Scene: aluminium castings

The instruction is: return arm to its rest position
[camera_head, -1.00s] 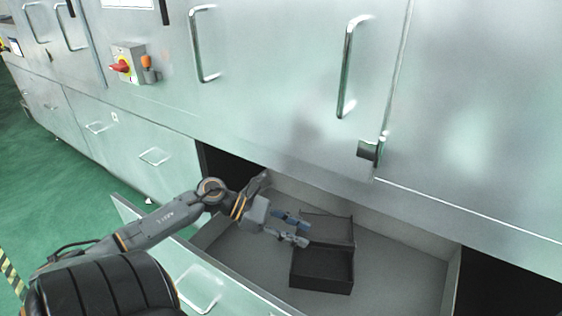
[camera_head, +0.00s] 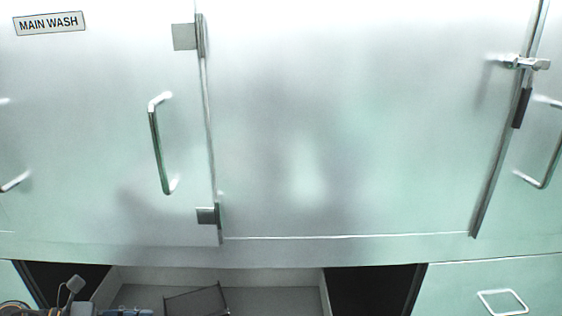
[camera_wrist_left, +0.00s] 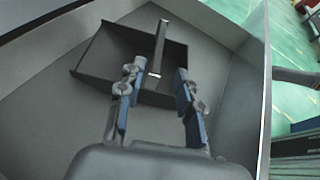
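My left gripper (camera_wrist_left: 157,74) is open in the left wrist view, with its two fingers apart and nothing between them. In the head view only a sliver of my left arm and gripper shows at the bottom left edge, beside the bin (camera_head: 195,301) in the drawer (camera_head: 245,277). The rest of the arm is cut off by the frame. My right gripper is not in view.
Dark openings (camera_head: 370,289) flank the drawer. Green floor (camera_wrist_left: 285,55) lies beyond the drawer wall.

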